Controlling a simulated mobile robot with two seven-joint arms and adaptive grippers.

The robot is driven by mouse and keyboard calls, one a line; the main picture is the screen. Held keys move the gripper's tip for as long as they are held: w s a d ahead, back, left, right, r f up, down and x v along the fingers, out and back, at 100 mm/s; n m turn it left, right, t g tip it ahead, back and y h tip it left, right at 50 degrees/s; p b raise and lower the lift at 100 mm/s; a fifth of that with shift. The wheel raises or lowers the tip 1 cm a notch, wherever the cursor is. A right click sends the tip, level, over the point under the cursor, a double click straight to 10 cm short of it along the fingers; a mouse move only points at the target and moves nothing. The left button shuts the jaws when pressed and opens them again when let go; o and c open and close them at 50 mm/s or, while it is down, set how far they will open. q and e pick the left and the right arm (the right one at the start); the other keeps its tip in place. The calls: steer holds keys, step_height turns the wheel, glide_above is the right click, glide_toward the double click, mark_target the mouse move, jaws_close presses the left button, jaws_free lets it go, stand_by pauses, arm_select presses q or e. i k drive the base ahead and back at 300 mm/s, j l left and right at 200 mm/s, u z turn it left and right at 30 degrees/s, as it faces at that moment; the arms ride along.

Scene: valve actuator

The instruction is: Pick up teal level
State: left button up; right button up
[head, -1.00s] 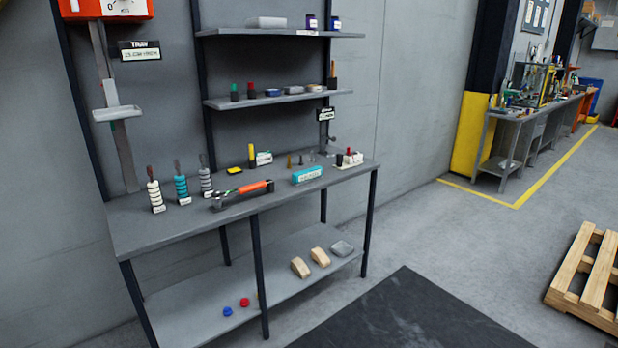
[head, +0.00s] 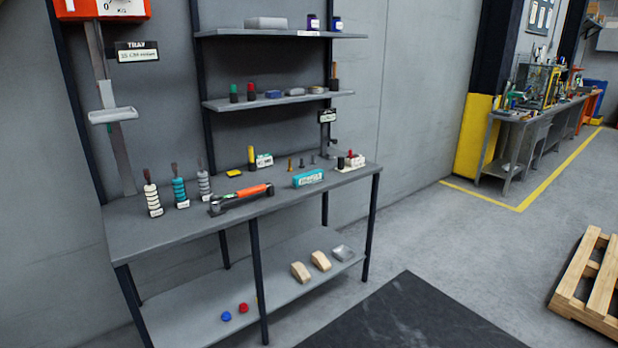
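A teal block-shaped thing with a white label, which looks like the teal level (head: 308,178), lies on the grey workbench top (head: 150,232) right of the middle. Its label is too small to read. A separate teal ringed stack (head: 180,190) stands upright at the left of the bench, between a white stack (head: 152,198) and a grey stack (head: 204,184). Neither of my grippers shows in the head view.
An orange-handled tool (head: 242,198) lies left of the teal level. A white block with pegs (head: 350,162) stands to its right. Shelves (head: 280,98) hang above the bench. Open floor lies in front, with a dark mat (head: 410,315) and a wooden pallet (head: 592,285).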

mark_target(308, 179)
steer(key=i+l, duration=0.2)
steer(key=i, duration=0.25)
steer(key=i+l, duration=0.15)
steer(key=i, duration=0.25)
steer(key=i+l, duration=0.2)
steer(key=i, duration=0.25)
steer(key=j+u, duration=0.05)
